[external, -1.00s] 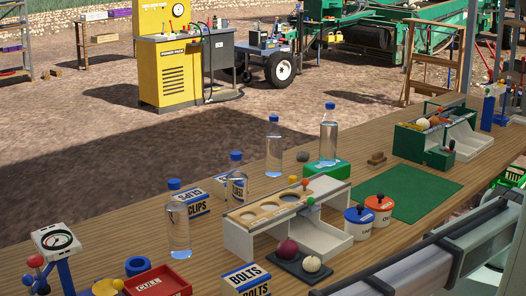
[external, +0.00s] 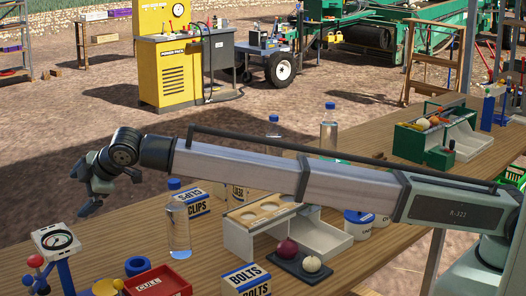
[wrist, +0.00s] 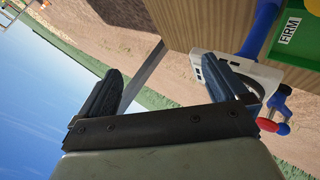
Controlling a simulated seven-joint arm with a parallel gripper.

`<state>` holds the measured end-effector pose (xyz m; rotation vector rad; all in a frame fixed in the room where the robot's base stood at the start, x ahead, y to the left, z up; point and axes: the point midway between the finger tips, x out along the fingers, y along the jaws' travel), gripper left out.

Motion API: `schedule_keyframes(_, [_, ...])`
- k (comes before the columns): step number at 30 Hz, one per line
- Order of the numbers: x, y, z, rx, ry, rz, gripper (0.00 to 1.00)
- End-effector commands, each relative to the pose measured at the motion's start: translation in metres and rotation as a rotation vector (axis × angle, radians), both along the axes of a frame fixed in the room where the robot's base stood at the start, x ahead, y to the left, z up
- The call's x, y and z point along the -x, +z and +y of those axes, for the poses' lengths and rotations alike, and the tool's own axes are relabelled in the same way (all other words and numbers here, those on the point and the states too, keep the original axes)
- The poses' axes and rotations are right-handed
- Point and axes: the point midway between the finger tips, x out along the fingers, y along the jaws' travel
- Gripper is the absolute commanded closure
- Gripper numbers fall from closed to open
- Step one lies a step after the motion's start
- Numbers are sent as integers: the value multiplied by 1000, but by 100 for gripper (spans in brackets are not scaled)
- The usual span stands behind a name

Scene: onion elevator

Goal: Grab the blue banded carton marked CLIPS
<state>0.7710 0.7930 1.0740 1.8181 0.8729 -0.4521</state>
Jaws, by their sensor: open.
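A white carton with a blue band marked CLIPS (external: 199,205) stands on the wooden table, partly behind a water bottle (external: 178,225). A second carton (external: 238,193) stands behind it to the right; its lettering is only partly visible and my arm covers some of it. A similar carton marked BOLTS (external: 246,281) is at the front edge of the picture. My gripper (external: 84,190) is open and empty, raised at the far left, well left of the cartons. Its two spread fingers show in the wrist view (wrist: 162,70), with no carton there.
A white gauge stand (external: 58,243), a red CULL tray (external: 158,281) and a blue ring (external: 138,265) occupy the left end. A white sorting stand (external: 238,240) and a dark tray with round produce (external: 303,268) are right of the CLIPS carton. My forearm spans above the table.

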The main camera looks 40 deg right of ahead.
Motion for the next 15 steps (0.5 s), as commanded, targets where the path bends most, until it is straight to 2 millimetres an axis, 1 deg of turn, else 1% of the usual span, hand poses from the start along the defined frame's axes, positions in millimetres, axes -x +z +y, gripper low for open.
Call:
schedule_keyframes(1, [-29, -5, -26, 67, -28, 24, 0])
schedule_keyframes(2, [-42, -10, -43, 114, -41, 43, 0])
schedule_keyframes(3, [-58, -17, -65, 176, -57, 73, 0])
schedule_keyframes(5, [-81, -31, -101, 269, -78, 129, 0])
schedule_keyframes(6, [-94, -40, -125, 330, -89, 172, 0])
schedule_keyframes(8, [-111, -55, -162, 419, -104, 245, 0])
schedule_keyframes(9, [-121, -63, -187, 476, -112, 297, 0])
schedule_keyframes(10, [-128, -69, -206, 516, -115, 338, 0])
schedule_keyframes(11, [-133, -75, -223, 553, -118, 379, 0])
schedule_keyframes(12, [-139, -82, -246, 599, -120, 433, 0])
schedule_keyframes(15, [-150, -94, -294, 689, -116, 559, 0])
